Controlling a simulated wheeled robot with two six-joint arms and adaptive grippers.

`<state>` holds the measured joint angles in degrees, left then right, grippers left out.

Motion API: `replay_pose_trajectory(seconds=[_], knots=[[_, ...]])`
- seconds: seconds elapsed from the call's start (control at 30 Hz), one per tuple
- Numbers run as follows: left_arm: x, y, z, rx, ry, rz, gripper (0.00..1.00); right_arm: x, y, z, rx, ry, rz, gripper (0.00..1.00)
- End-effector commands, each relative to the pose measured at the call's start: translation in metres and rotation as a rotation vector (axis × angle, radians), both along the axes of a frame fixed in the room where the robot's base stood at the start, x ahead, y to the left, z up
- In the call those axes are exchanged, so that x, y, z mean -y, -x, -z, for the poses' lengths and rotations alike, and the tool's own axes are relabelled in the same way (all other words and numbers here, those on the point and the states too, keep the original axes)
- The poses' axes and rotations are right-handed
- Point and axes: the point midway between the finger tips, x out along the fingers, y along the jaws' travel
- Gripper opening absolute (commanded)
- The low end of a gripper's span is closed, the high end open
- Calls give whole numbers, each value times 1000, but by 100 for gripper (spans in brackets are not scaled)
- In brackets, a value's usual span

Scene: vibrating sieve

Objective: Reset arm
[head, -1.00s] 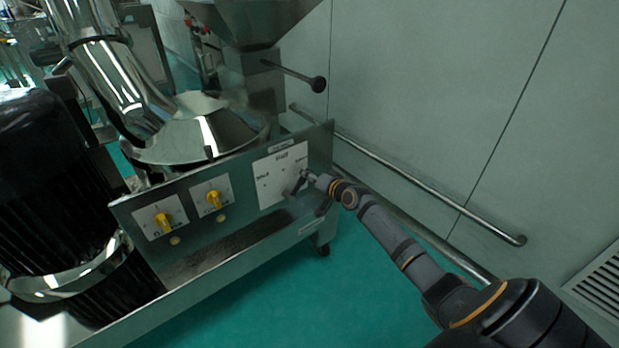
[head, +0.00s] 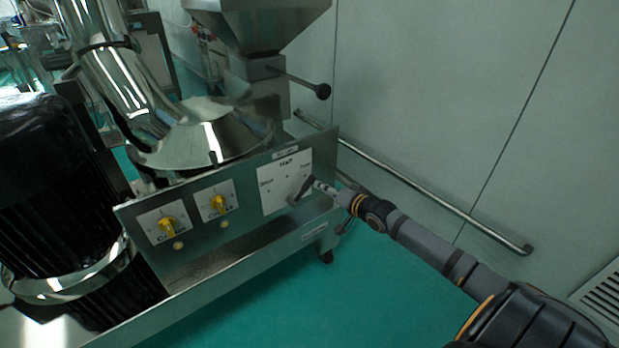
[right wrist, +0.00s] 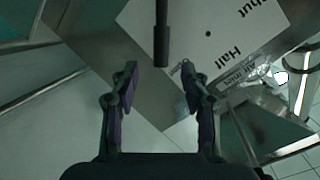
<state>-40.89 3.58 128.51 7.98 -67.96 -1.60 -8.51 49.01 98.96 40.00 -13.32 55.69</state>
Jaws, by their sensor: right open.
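The sieve machine's control panel (head: 130,212) carries a white plate (head: 268,203) with printed labels, one reading Halt. The plate also shows in the right wrist view (right wrist: 215,25), turned nearly upside down. My right gripper (head: 308,188) is in front of the plate's right part, small and partly merged with dark parts there. In the right wrist view my right gripper (right wrist: 160,78) has its two fingers apart with nothing between the pads. A dark rod (right wrist: 161,38) reaches down from the top edge, its end just beyond the fingertips. My left gripper is out of view.
Two yellow knobs (head: 169,224) sit on the panel's left. A wall rail (head: 430,188) runs behind my right arm. The green floor (head: 290,310) in front is clear.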

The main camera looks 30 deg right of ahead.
Motion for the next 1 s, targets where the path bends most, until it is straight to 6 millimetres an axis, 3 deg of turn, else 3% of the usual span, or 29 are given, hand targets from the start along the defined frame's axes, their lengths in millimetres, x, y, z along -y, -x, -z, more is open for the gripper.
replay_pose_trajectory(seconds=[0.2, 0.27, 0.33, 0.5, 0.6, 0.8, 1.0], knots=[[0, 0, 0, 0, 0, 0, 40, -1, 1, 2, -5, 2, -1, 46], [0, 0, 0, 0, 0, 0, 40, -8, 6, 13, -26, 15, -10, 46], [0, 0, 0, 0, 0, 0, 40, -26, 20, 38, -82, 52, -35, 46], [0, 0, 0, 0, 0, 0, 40, -100, 94, 124, -310, 233, -170, 46], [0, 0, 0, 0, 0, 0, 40, -133, 139, 156, -425, 334, -255, 46], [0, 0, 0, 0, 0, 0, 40, -175, 215, 188, -605, 476, -400, 46], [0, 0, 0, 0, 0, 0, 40, -200, 283, 199, -760, 570, -534, 46]])
